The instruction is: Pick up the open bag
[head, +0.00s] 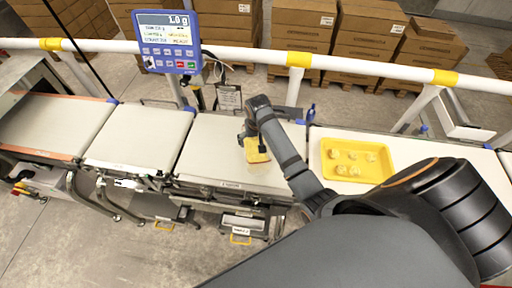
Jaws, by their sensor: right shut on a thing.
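A small yellow-tan bag (257,154) is on or just above the pale belt section in the middle of the head view. I cannot tell whether its mouth is open or whether it touches the belt. My right gripper (250,136) reaches down from above at the bag's upper edge and is shut on it. The gripper and wrist hide part of the bag. My left gripper is not in view.
A yellow tray (356,160) with several small pale pieces lies on the right belt section. A blue display (167,42) reading 1.0 g stands behind the belt. A white rail (250,56) runs behind, with stacked cartons (303,28) beyond. The left belt sections (138,138) are clear.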

